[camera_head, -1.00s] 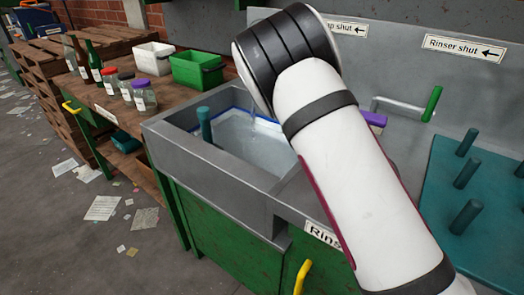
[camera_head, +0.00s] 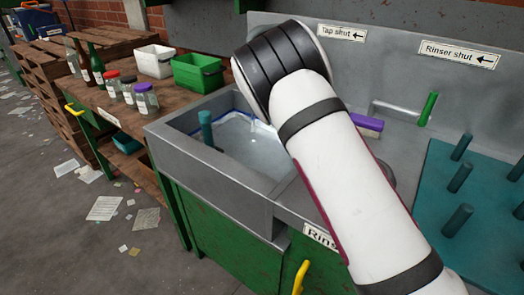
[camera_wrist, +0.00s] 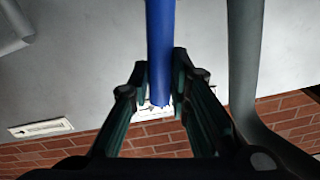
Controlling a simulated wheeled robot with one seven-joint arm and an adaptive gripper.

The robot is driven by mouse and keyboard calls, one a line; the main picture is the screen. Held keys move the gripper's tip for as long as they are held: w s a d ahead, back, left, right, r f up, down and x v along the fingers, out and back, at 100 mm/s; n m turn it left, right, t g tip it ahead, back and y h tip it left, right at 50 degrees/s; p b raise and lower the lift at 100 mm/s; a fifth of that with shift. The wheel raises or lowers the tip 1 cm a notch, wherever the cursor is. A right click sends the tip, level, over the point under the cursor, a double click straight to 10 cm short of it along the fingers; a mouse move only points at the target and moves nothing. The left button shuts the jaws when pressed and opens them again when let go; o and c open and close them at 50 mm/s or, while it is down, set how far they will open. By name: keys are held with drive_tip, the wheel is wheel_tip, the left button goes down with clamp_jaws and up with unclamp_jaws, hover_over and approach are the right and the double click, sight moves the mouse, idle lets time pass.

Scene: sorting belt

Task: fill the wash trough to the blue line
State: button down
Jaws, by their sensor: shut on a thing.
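The wash trough (camera_head: 205,165) is a grey metal basin in the middle of the head view, with clear water (camera_head: 245,145) in it. A blue line (camera_head: 231,112) shows along its inner far wall. The water surface looks near the line, but my arm hides part of the trough and I cannot tell the exact level. In the wrist view my gripper (camera_wrist: 160,76) is shut on a blue tap handle (camera_wrist: 161,35), one finger on each side. My arm hides the gripper and handle in the head view.
A teal upright plug (camera_head: 206,128) stands in the trough. A "Tap shut" sign (camera_head: 342,33) and a "Rinser shut" sign (camera_head: 460,53) are on the back panel. A green-handled lever (camera_head: 428,108) and teal pegboard (camera_head: 470,210) are at right. Bottles and bins stand on the left bench.

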drive_tip(key=shift+w+a+n, duration=0.1)
drive_tip(key=shift+a+n, duration=0.15)
drive_tip(key=shift+n, duration=0.05)
drive_tip(key=shift+a, duration=0.1)
drive_tip(key=shift+w+a+n+p, duration=0.25)
drive_tip(key=shift+a+n, duration=0.05)
drive_tip(key=shift+n, duration=0.4)
drive_tip(key=shift+w+a+n+p, duration=0.2)
drive_tip(key=shift+w+a+n, duration=0.1)
drive_tip(key=shift+n, duration=0.4)
drive_tip(key=c, duration=1.2)
unclamp_jaws()
drive_tip(key=shift+s+r, duration=0.1)
drive_tip(key=p+v, duration=0.4)
drive_tip(key=v, duration=0.3)
drive_tip(key=shift+s+a, duration=0.2)
drive_tip(key=shift+s, duration=0.15)
